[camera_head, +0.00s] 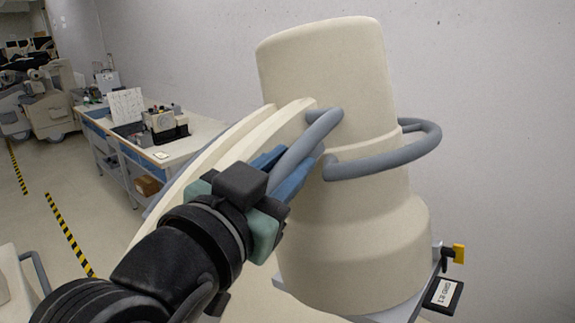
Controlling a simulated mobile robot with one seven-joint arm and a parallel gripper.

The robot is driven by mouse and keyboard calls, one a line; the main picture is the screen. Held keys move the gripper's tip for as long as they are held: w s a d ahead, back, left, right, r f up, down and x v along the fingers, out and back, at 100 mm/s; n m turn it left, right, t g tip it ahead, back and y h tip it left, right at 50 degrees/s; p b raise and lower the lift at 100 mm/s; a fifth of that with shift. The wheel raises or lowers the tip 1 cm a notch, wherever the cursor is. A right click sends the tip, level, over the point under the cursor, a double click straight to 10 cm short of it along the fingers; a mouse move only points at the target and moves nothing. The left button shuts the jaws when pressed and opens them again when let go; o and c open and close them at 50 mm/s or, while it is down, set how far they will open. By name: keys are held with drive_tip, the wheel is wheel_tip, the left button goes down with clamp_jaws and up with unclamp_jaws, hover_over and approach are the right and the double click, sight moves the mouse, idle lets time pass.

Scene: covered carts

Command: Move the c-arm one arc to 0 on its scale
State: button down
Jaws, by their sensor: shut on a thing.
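The c-arm one arc (240,135) is a pair of cream curved bands running from the upper middle down to the left, partly behind my arm. At its upper end is a large cream cylindrical head (325,60). A grey tube handle (318,128) stands at the arc's end, beside the head. My gripper (287,172), with blue fingers, is shut on this handle. My wrist hides the handle's lower end and part of the arc. A second grey handle (395,158) loops around the head's right side. No arc scale or its 0 mark is readable.
A black label plate (443,295) and a yellow knob (459,254) are at the head's lower right. A white workbench (195,140) with equipment stands against the wall at the left. Yellow-black tape (70,235) marks the floor. Other covered machines (40,105) stand far left.

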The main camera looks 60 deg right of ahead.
drive_tip(key=shift+w+a+f+b, duration=0.15)
drive_tip(key=shift+a+f+b, duration=0.15)
drive_tip(key=shift+f+b, duration=0.25)
drive_tip(key=shift+a+r, duration=0.2)
drive_tip(key=shift+a, duration=0.2)
drive_tip(key=c, duration=0.6)
unclamp_jaws()
drive_tip(key=shift+r, duration=0.1)
drive_tip(key=a+b, duration=0.1)
drive_tip(key=a, duration=0.3)
drive_tip(key=s+a+b, duration=0.1)
drive_tip(key=a+b, duration=0.1)
drive_tip(key=a, duration=0.2)
drive_tip(key=s+a+b, duration=0.1)
drive_tip(key=a+b, duration=0.1)
drive_tip(key=a, duration=0.2)
drive_tip(key=shift+s+a, duration=0.1)
drive_tip(key=shift+a, duration=0.25)
